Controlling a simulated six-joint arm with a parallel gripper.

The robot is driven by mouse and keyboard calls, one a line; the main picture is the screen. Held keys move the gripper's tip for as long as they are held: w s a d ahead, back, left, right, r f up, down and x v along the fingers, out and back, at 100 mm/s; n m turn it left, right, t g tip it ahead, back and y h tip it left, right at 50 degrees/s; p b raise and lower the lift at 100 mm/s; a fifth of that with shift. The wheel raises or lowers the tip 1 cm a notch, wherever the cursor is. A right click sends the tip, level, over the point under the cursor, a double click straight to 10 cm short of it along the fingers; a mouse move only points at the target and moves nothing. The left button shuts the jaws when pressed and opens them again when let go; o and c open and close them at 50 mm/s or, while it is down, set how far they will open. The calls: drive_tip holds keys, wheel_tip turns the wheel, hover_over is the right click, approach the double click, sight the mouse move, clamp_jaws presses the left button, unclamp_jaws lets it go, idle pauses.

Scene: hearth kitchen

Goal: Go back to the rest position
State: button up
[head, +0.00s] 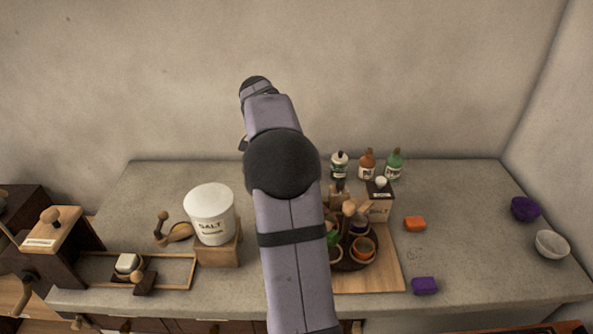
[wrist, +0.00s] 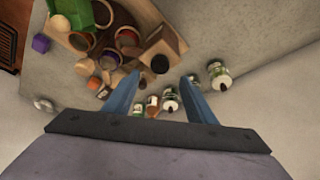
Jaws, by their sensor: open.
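My gripper (wrist: 161,88) shows in the wrist view with its two blue fingers apart and nothing between them. Its fingers point down over the counter, above the row of small bottles and a wooden box with a dark knob. In the head view my arm rises through the middle of the picture and its end is high in front of the back wall. The fingers are hidden there behind the arm.
The grey counter (head: 460,210) holds a salt crock (head: 209,216) on a wooden block, a round tray of jars on a board (head: 385,278), and several bottles (head: 367,165). An orange block (head: 414,223), a purple block (head: 425,286), a purple bowl (head: 525,209) and a white bowl (head: 551,244) lie right.

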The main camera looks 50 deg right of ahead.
idle(0.4)
